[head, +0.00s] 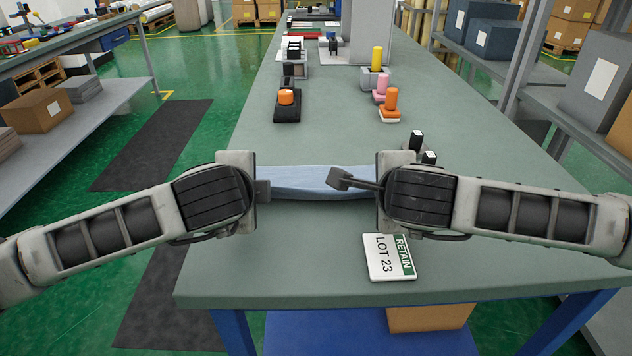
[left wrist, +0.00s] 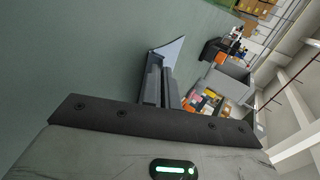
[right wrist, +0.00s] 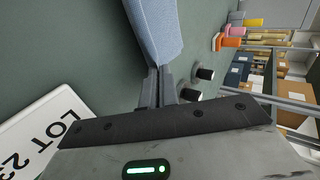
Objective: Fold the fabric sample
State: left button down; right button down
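My right gripper (head: 340,179) reaches over the right part of the fabric. In the right wrist view its fingers are together where the fabric (right wrist: 156,32) starts. Both look shut on the fabric; the exact contact is partly hidden.
A "RETAIN LOT 23" card (head: 388,258) lies near the front edge, below my right gripper. Orange, pink and yellow cylinders (head: 391,99) stand farther back. The front left of the bench is clear.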

pick_arm(q)
jog(key=c, duration=1.3)
grip_release()
pick_arm(e)
jog(key=c, duration=1.3)
grip_release()
jog(key=shift+s, duration=0.1)
pick_arm(q)
jog(key=shift+s+r, duration=0.2)
jog(key=shift+r, duration=0.2)
pick_arm(e)
jog(key=shift+s+r, duration=0.1)
jog(key=shift+r, duration=0.3)
pick_arm(q)
jog(key=s+r, duration=0.3)
jog(key=r, duration=0.2)
jog(key=s+r, duration=0.2)
jog(key=r, duration=0.1)
jog(key=shift+s, duration=0.35)
pick_arm(e)
jog(key=s+r, duration=0.3)
jog(key=r, duration=0.2)
jog(key=s+r, duration=0.2)
jog(key=r, duration=0.1)
jog(key=shift+s, duration=0.35)
